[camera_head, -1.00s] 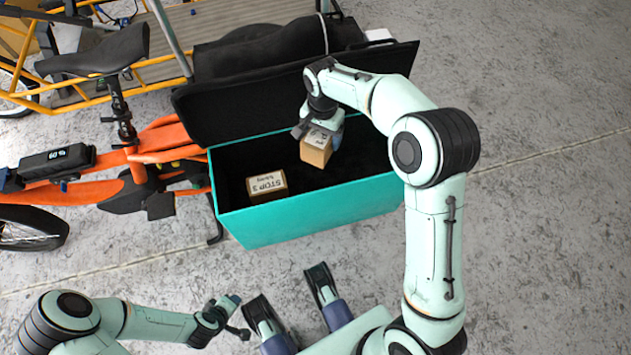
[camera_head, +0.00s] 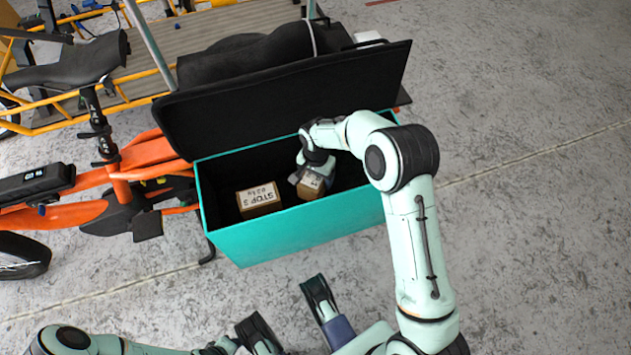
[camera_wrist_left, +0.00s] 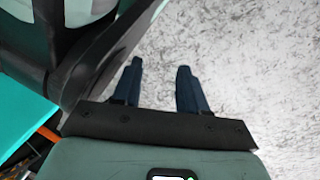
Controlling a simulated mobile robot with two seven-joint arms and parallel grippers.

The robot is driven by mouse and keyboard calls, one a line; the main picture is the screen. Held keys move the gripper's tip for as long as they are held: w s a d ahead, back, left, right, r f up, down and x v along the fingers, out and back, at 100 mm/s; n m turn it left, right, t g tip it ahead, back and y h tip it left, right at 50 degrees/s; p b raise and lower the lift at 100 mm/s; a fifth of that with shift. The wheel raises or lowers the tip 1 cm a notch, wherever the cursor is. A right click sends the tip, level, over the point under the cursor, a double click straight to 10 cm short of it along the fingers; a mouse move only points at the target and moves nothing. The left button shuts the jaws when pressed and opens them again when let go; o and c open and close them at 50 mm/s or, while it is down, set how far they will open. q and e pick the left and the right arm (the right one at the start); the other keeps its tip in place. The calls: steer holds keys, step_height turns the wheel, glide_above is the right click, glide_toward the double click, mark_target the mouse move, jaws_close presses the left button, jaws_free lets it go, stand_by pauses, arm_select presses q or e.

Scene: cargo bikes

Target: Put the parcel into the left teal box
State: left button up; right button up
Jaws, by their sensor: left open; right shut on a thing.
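One teal box (camera_head: 300,233) stands in the middle of the head view with its black lid (camera_head: 290,95) raised; its edge also shows in the left wrist view (camera_wrist_left: 22,128). My right gripper (camera_head: 308,177) is shut on a small brown parcel (camera_head: 313,190) with a white printed label. It holds this parcel low inside the box's right half; whether it touches the floor is hidden. My left gripper is open and empty over bare floor in the left wrist view (camera_wrist_left: 158,72), and sits at the bottom edge of the head view.
A second brown parcel (camera_head: 258,200) marked "STOP" lies in the box's left half, apart from the held one. An orange cargo bike (camera_head: 125,185) stands at the left. A yellow-framed bike with a flat deck (camera_head: 150,55) is behind. Grey floor is clear at right.

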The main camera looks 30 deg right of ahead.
step_height(320, 180, down, 3)
steer(key=shift+f+b, duration=0.1)
steer(key=shift+b, duration=0.25)
arm_select(q)
steer(key=shift+s+a+f+g, duration=0.15)
steer(key=shift+s+f, duration=0.15)
steer(key=shift+s, duration=0.15)
steer(key=shift+s+d+f+g, duration=0.15)
steer(key=shift+s+f, duration=0.15)
steer(key=shift+s, duration=0.15)
steer(key=shift+a, duration=0.1)
arm_select(e)
steer(key=o, duration=0.9)
steer(key=shift+f, duration=0.15)
steer(key=shift+c, duration=0.2)
steer(key=o, duration=0.3)
arm_select(q)
steer(key=shift+s+f, duration=0.1)
steer(key=shift+s, duration=0.05)
arm_select(e)
steer(key=shift+o, duration=0.2)
steer(key=shift+r, duration=0.2)
